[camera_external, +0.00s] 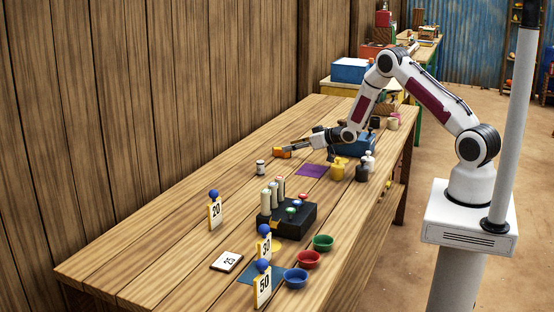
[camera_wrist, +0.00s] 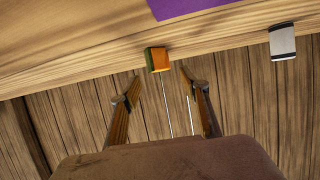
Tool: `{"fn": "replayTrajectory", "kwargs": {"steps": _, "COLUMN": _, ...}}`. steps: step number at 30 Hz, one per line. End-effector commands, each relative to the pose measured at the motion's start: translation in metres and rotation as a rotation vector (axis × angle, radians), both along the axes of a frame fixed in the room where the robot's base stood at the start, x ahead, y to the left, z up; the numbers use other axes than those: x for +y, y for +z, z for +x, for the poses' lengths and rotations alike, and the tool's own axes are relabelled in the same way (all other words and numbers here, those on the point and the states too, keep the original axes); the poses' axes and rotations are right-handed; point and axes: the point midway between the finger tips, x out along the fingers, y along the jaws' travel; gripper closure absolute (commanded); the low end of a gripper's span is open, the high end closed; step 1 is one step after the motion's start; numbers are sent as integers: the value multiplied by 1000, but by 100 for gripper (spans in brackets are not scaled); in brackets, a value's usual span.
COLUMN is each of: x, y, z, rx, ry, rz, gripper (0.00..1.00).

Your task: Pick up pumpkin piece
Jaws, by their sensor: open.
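The pumpkin piece (camera_wrist: 157,60) is a small orange block with a green side. In the wrist view it lies on the wooden table near its wall-side edge, just beyond my open fingertips and roughly between their lines. In the external view the orange piece (camera_external: 282,154) shows right at the tip of my gripper (camera_external: 291,149). In the wrist view my gripper (camera_wrist: 160,80) is open, with a clear gap between its two fingers and nothing held. Whether a fingertip touches the piece I cannot tell.
A purple mat (camera_external: 312,170) lies near my gripper. A small white-and-dark jar (camera_external: 260,168) stands close by; a silver-and-black item (camera_wrist: 282,41) shows in the wrist view. Yellow (camera_external: 338,168) and white (camera_external: 369,161) bottles stand right. The wooden wall (camera_external: 150,90) borders the table.

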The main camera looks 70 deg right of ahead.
Motion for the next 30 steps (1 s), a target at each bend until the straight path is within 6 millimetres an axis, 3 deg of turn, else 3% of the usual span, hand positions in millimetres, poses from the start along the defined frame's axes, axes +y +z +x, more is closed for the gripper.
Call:
{"fn": "replayTrajectory", "kwargs": {"steps": 12, "x": 0, "y": -16, "z": 32, "rx": 1, "ry": 0, "rz": 1, "gripper": 55}}
{"fn": "replayTrajectory", "kwargs": {"steps": 30, "x": -1, "y": -18, "z": 37, "rx": 1, "ry": -1, "rz": 1, "gripper": 55}}
